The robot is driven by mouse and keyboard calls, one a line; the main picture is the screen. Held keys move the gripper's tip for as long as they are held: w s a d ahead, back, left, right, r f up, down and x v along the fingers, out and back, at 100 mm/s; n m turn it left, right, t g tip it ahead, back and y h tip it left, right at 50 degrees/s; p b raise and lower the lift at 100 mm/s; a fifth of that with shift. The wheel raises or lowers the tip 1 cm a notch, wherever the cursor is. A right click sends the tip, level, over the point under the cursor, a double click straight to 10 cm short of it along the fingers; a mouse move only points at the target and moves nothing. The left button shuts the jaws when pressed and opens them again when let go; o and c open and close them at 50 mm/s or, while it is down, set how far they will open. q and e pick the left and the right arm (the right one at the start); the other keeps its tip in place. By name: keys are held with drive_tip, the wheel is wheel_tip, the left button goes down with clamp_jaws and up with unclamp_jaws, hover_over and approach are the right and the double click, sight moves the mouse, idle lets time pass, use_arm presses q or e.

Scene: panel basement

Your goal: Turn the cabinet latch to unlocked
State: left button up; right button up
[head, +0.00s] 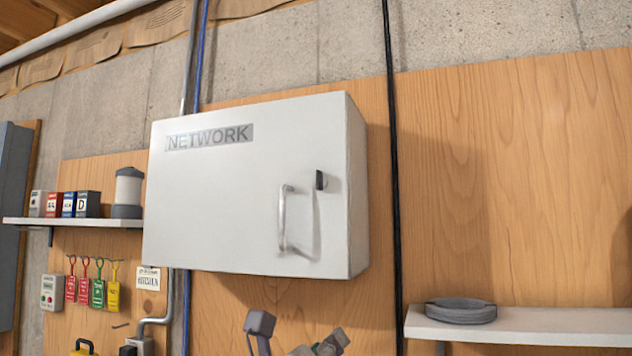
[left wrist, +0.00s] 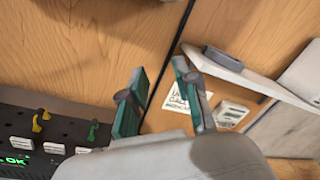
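The white cabinet (head: 215,205) labelled NETWORK hangs on the wood panel, its door closed. Its small dark latch (head: 320,180) sits near the door's right edge, standing roughly upright. A silver bar handle (head: 284,218) is just left of and below it. My left gripper (head: 297,335) is at the bottom of the head view, below the cabinet and apart from it. In the left wrist view its two teal-padded fingers (left wrist: 160,72) are spread with nothing between them. The latch is not seen in that view. My right gripper is not in view.
A shelf (head: 540,322) with a dark round coil (head: 460,310) is at lower right. A left shelf (head: 90,222) holds small boxes and a lantern (head: 127,190). Coloured tags (head: 97,290) hang below it. A black cable (head: 391,150) runs down right of the cabinet.

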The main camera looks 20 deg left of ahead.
sight(317, 179)
use_arm(q)
drive_tip(key=s+a+r+m+t+y, duration=0.1)
drive_tip(key=s+a+r+m+t, duration=0.2)
drive_tip(key=r, duration=0.6)
drive_tip(key=s+r+m+t, duration=0.1)
drive_tip(key=s+r+m, duration=0.3)
drive_tip(key=r, duration=0.6)
drive_tip(key=shift+n, duration=0.3)
drive_tip(key=p+x, duration=0.2)
drive_tip(key=x, duration=0.2)
drive_tip(key=p+x, duration=0.2)
drive_tip(key=x, duration=0.2)
drive_tip(key=p+x, duration=0.2)
drive_tip(key=x, duration=0.2)
drive_tip(key=shift+a, duration=0.25)
drive_tip(key=shift+w+r, duration=0.1)
drive_tip(key=shift+w, duration=0.3)
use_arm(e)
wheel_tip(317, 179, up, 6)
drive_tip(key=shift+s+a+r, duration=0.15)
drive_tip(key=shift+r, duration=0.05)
use_arm(q)
clamp_jaws()
